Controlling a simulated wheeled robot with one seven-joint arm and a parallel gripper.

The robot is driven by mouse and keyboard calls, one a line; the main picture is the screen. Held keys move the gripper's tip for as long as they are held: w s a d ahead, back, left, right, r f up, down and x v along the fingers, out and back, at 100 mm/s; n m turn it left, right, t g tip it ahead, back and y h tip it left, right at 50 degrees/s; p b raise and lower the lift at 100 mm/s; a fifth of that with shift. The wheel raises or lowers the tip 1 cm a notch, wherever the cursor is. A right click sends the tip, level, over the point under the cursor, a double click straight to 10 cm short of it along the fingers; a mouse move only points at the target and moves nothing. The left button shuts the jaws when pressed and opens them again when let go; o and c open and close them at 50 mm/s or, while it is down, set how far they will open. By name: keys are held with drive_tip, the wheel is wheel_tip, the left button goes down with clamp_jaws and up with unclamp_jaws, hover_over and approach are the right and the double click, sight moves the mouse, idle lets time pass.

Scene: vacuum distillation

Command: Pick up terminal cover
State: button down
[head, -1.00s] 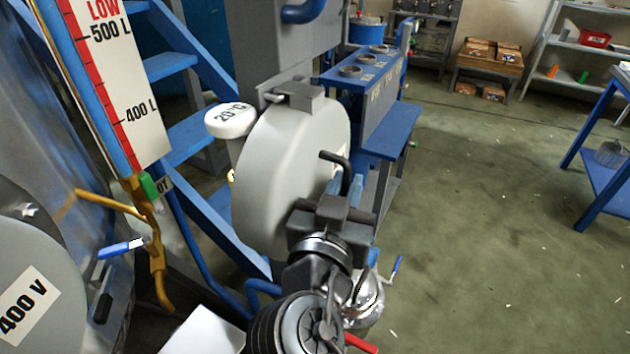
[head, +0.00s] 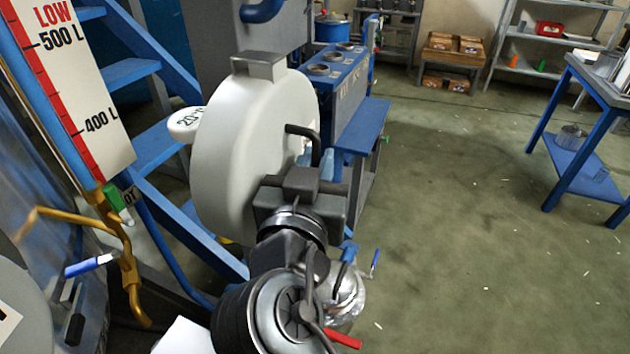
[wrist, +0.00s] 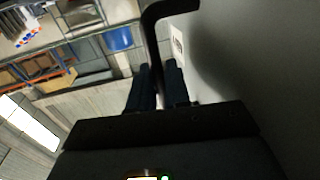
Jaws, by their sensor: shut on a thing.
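The terminal cover (head: 232,150) is a large, round, pale grey shell with a black bent handle (head: 305,132) on its face and a small grey bracket on top. My gripper (head: 318,165) is shut on the handle, and the cover hangs upright in front of it. In the wrist view, my gripper's dark blue fingers (wrist: 156,85) meet the lower part of the black handle (wrist: 152,35). The cover's grey face (wrist: 245,60) fills the right side there. The inside of the cover is hidden.
A red level scale (head: 75,100), brass valve pipes (head: 125,255) and blue stairs (head: 150,140) crowd the left. A white 20° gauge (head: 188,122) sits close behind the cover. A blue bench (head: 350,105) stands behind. Open floor (head: 450,230) lies right, before a blue table (head: 570,140).

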drive_tip(key=s+d+r, duration=0.3)
drive_tip(key=d+r, duration=0.4)
drive_tip(key=d, duration=0.4)
drive_tip(key=shift+s+r, duration=0.15)
drive_tip(key=shift+s, duration=0.15)
drive_tip(key=shift+d, duration=0.1)
drive_tip(key=s+d+p, duration=0.2)
drive_tip(key=d+p, duration=0.1)
drive_tip(key=d, duration=0.4)
drive_tip(key=s+d+p, duration=0.3)
drive_tip(key=d+p, duration=0.1)
drive_tip(key=d, duration=0.4)
drive_tip(key=shift+s, duration=0.25)
idle(0.4)
